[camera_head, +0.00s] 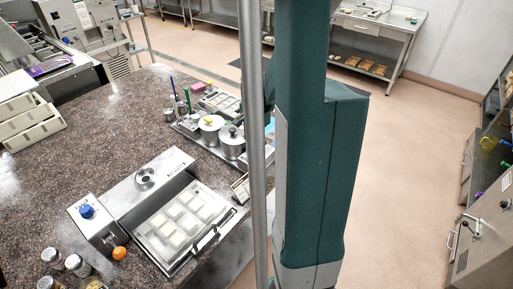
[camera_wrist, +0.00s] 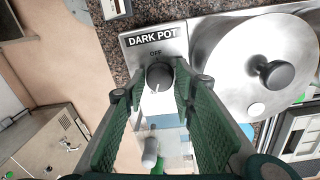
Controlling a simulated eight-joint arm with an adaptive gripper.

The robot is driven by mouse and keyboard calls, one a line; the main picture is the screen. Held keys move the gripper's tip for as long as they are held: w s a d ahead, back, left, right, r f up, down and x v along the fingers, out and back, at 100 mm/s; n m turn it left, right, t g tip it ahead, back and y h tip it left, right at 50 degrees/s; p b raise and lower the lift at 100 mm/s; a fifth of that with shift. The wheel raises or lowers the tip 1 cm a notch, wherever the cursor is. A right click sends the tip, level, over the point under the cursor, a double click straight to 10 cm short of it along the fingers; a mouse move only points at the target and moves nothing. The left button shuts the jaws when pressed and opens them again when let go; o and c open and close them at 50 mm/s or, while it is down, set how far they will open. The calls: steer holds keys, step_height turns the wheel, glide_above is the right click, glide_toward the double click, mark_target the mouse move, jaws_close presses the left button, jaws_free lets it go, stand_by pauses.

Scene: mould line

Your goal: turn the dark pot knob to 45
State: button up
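My gripper (camera_wrist: 158,87) has two green ribbed fingers spread apart, with the tips on either side of the knob. The fingers are open, and I cannot tell whether either tip touches it. A round metal pot lid (camera_wrist: 262,70) with a dark handle is right of the panel. My gripper is hidden in the head view.
In the head view, metal pots (camera_head: 231,141) stand on the speckled counter (camera_head: 120,125), partly near my arm. A tray of pale moulds (camera_head: 182,219), a box with a blue knob (camera_head: 87,211) and several jars (camera_head: 77,264) lie in front. Open floor (camera_head: 402,150) is at right.

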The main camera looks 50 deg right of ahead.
mark_target(255, 149)
steer(key=shift+o, duration=1.1)
steer(key=shift+r, duration=0.15)
steer(key=shift+w+r, duration=0.2)
steer(key=shift+r, duration=3.65)
steer(key=shift+c, duration=0.3)
steer(key=shift+c, duration=1)
steer(key=n+p, duration=0.4)
steer(key=p, duration=0.1)
steer(key=shift+r, duration=0.15)
steer(key=n+p, duration=0.2)
steer(key=shift+a+n, duration=0.2)
steer(key=shift+n, duration=0.2)
steer(key=shift+f+n+p, duration=0.3)
steer(key=shift+n+p, duration=0.1)
steer(key=shift+p, duration=0.05)
